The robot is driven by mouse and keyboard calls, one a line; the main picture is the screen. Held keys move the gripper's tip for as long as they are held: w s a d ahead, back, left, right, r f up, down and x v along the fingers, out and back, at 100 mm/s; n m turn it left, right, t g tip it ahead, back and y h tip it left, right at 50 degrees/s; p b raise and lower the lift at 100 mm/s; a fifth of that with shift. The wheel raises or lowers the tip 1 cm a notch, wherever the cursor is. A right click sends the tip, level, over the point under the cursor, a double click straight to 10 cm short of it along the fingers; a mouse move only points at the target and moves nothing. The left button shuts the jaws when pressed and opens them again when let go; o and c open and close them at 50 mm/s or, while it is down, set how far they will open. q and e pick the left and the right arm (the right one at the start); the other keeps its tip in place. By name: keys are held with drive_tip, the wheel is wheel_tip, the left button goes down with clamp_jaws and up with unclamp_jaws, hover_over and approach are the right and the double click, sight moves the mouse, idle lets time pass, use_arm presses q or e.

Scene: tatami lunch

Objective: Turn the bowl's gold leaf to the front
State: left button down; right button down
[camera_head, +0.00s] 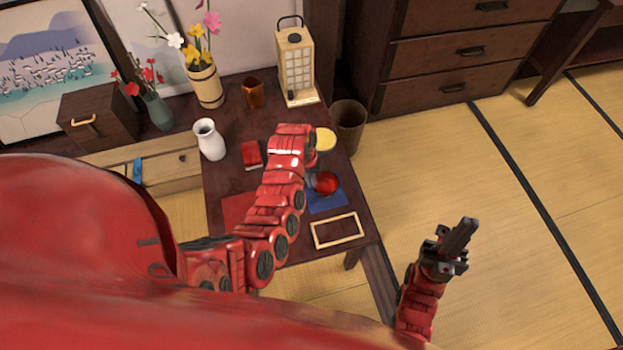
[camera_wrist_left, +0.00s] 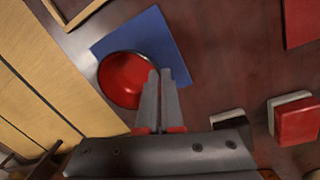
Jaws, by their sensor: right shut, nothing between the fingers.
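The bowl (camera_head: 327,182) is red inside with a dark outside. It stands on a blue cloth (camera_head: 328,202) on the low table; the left wrist view shows its red inside (camera_wrist_left: 126,80) and the cloth (camera_wrist_left: 132,38). My left gripper (camera_head: 314,180) is at the bowl's left side in the head view. In the left wrist view its fingers (camera_wrist_left: 160,74) are close together, with the bowl's rim between their tips. No gold leaf shows in either view. My right gripper (camera_head: 468,226) is shut and empty, right of the table over the tatami.
A wooden frame (camera_head: 338,231) lies at the table's front right corner. A red box (camera_head: 251,155), a white vase (camera_head: 210,140), a yellow round thing (camera_head: 325,139) and a lantern (camera_head: 296,68) stand further back. Tatami right of the table is clear.

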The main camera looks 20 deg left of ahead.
use_arm(q)
drive_tip(key=shift+f, duration=0.2)
idle(0.5)
drive_tip(key=c, duration=1)
unclamp_jaws()
drive_tip(key=shift+r, duration=0.15)
drive_tip(key=shift+r+p, duration=1.55)
drive_tip(key=shift+r, duration=0.8)
